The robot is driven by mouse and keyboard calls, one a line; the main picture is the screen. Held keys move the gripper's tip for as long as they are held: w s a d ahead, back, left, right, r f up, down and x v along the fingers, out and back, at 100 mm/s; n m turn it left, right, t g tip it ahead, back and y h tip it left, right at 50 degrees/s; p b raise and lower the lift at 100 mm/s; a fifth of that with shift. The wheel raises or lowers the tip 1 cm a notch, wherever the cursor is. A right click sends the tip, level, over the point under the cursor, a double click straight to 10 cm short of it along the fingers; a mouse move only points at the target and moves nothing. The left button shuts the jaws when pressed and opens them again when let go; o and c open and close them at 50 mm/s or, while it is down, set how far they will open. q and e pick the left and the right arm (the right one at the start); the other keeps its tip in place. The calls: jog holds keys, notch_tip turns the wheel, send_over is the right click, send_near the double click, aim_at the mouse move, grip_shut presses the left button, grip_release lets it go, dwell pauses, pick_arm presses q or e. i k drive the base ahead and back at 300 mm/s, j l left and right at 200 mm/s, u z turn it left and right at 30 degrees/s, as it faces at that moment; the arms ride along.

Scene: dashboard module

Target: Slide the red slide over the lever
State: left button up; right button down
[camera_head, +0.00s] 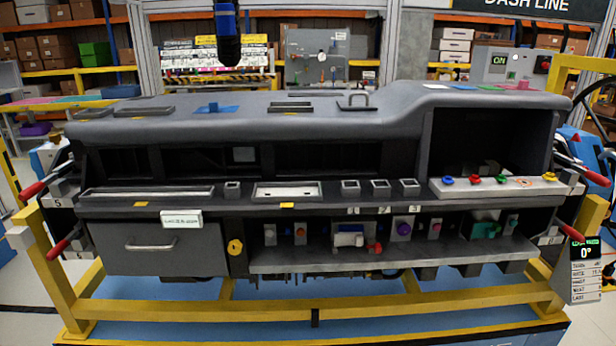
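A dark grey dashboard module (290,205) stands on a yellow frame. On its lower shelf, right of the middle, a small red part (374,247) sits beside a white and blue block (348,236). It may be the red slide, but it is too small to tell. Red-handled levers (33,190) stick out at the left end, and more red handles (570,231) show at the right end. I cannot tell which lever is the task's lever. Neither of my grippers is in view.
Small coloured parts, including a red one (474,180), line a pale strip in the right bay. A grey drawer (160,247) is at lower left. Several small fixtures, one with a purple knob (404,229), crowd the lower shelf. A blue and black tool (228,35) hangs above.

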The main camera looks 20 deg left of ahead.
aim_at(376, 248)
jog(key=i+l+u, duration=0.2)
jog(key=l, duration=0.7)
jog(key=i+l+u, duration=0.2)
jog(key=l, duration=0.75)
jog(key=i+l+u, duration=0.2)
jog(key=l, duration=0.75)
jog(key=l+u, duration=0.15)
jog(key=l, duration=0.85)
